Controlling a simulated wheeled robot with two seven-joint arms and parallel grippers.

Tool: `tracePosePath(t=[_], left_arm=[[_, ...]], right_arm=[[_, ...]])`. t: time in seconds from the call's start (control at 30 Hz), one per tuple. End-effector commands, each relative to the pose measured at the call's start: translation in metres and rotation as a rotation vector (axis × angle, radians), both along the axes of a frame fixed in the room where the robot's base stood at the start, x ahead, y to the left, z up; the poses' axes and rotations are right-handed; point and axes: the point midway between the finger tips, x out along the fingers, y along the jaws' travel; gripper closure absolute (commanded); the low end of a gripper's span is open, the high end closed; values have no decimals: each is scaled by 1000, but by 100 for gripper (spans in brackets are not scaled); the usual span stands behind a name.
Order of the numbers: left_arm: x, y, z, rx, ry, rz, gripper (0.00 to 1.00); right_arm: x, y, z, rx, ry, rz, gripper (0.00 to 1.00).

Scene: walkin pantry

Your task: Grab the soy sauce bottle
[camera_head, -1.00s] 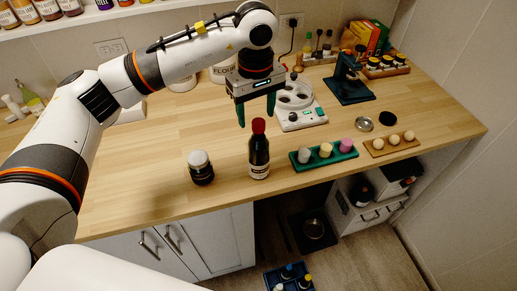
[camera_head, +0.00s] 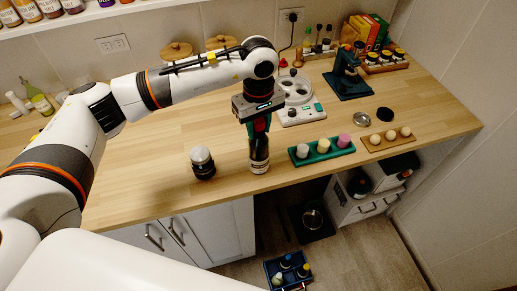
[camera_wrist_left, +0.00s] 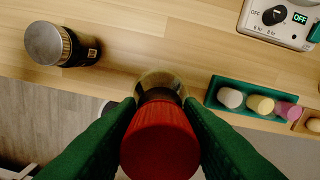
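The soy sauce bottle (camera_head: 259,158) stands upright near the front edge of the wooden counter, dark with a pale label and a red cap. In the left wrist view its red cap (camera_wrist_left: 160,141) fills the lower middle, with the bottle body below it. My left gripper (camera_head: 259,132) points down over the bottle from above. Its green fingers (camera_wrist_left: 160,103) lie close against both sides of the neck and cap and look shut on it. The fingers and gripper body hide much of the bottle's upper part. My right gripper is out of view.
A dark jar with a grey lid (camera_head: 202,163) stands left of the bottle. A green tray (camera_head: 321,157) of small capped items is close on the right, then a wooden tray (camera_head: 390,146). A white appliance (camera_head: 301,112) stands behind. The counter behind the jar is clear.

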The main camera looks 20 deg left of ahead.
Motion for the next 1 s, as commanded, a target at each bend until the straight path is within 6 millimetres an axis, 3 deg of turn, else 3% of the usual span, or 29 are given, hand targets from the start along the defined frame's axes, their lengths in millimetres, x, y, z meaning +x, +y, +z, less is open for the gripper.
tracePosePath(t=[0.03, 0.1, 0.13, 1.0], left_arm=[[0, 0, 0, 0, 0, 0, 88], [0, 0, 0, 1, 1, 0, 99], [0, 0, 0, 1, 1, 0, 100], [-2, 0, -3, 2, 8, -1, 100]], right_arm=[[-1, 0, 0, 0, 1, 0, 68], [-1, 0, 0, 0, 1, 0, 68], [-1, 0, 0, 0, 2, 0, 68], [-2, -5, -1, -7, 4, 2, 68]])
